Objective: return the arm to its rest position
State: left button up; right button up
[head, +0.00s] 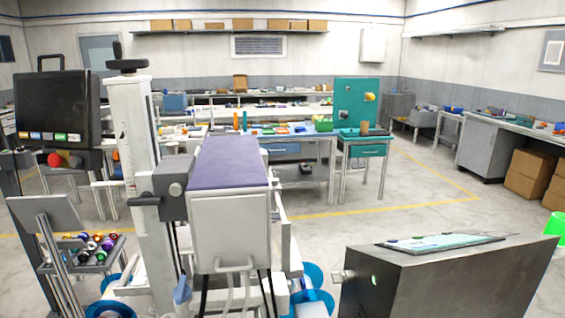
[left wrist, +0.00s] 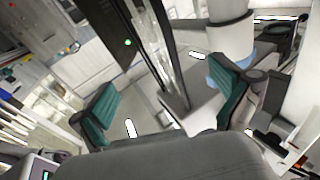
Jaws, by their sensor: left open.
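My left gripper (left wrist: 166,98) shows in the left wrist view. Its two teal-padded fingers are spread wide apart, and I see nothing held between them. A dark upright post (left wrist: 165,50) with a small green light is visible behind the gap between the fingers. Neither arm nor gripper can be made out in the head view. My right gripper is in no view.
A machine with a purple-topped box (head: 228,162) and pale column (head: 135,140) stands front left, with a monitor (head: 57,105) beside it. Blue round parts (head: 313,303) sit low there. A dark metal cabinet (head: 440,280) is front right. Open floor (head: 410,215) lies behind it.

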pick_arm(q)
jog(key=s+d+f+n+t+y, duration=0.35)
jog(key=d+f+n+y, duration=0.2)
jog(key=n+y, duration=0.5)
jog(key=s+a+f+g+y, duration=0.15)
jog(key=s+g, duration=0.35)
jog(key=s, duration=0.7)
jog(key=s+a+f+g+y, duration=0.1)
jog(key=s+f+g+y, duration=0.35)
jog(key=s, duration=0.75)
notch_tip(320, 180, down, 25)
jog(key=s+g+h, duration=0.1)
jog(key=s+g, duration=0.1)
jog(key=g, duration=0.1)
jog(key=s+a+f, duration=0.2)
jog(key=s+f, duration=1.3)
jog(key=shift+s+a+g, duration=0.4)
